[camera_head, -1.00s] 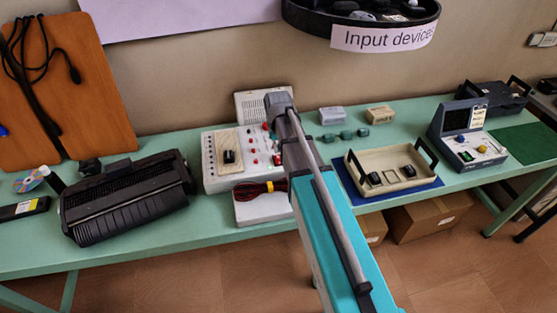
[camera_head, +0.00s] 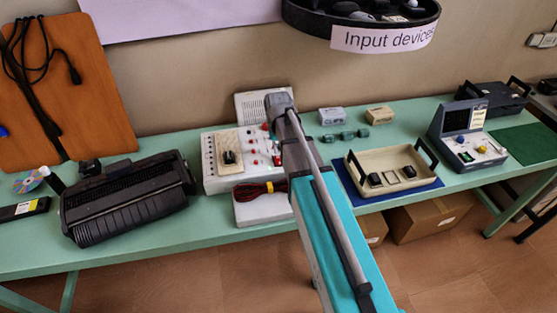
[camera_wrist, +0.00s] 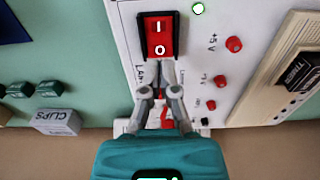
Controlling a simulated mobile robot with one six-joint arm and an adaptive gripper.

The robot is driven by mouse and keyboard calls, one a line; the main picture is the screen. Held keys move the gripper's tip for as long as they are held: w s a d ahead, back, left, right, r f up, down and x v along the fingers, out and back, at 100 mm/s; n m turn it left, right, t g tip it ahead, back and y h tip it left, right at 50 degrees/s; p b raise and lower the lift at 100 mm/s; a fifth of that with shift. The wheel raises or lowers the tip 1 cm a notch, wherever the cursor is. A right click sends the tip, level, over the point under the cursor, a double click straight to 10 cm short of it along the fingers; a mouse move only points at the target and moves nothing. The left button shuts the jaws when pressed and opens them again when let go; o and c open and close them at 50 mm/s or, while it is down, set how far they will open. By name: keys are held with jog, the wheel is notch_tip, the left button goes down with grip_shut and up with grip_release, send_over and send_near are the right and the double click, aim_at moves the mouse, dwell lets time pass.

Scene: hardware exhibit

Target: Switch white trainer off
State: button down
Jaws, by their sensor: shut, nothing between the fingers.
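The white trainer (camera_head: 215,180) is a white panel box on the green bench in the head view, partly covered by my arm. In the wrist view its white face (camera_wrist: 125,40) carries a red rocker switch (camera_wrist: 159,36) in a black frame, marked I above and O below. A small lamp (camera_wrist: 198,8) beside it looks bright with a green rim. My gripper (camera_wrist: 158,72) is shut and empty, its tips close to the O end of the switch. I cannot tell whether they touch it.
Red knobs (camera_wrist: 234,44) and a beige module (camera_wrist: 265,70) are right of the switch in the wrist view. A clips box (camera_wrist: 57,122) stands left. In the head view, a beige tray (camera_head: 405,186) and a dark blue trainer (camera_head: 450,125) stand right, a black printer (camera_head: 125,205) left.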

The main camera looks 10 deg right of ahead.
aim_at(278, 158)
jog(key=shift+f+b, duration=1.4)
dwell(1.4)
jog(key=shift+r, duration=0.1)
jog(key=shift+r+p, duration=3.45)
jog(key=shift+p, duration=0.1)
jog(key=shift+s, duration=0.1)
jog(key=s, duration=1.5)
jog(key=shift+s, duration=0.4)
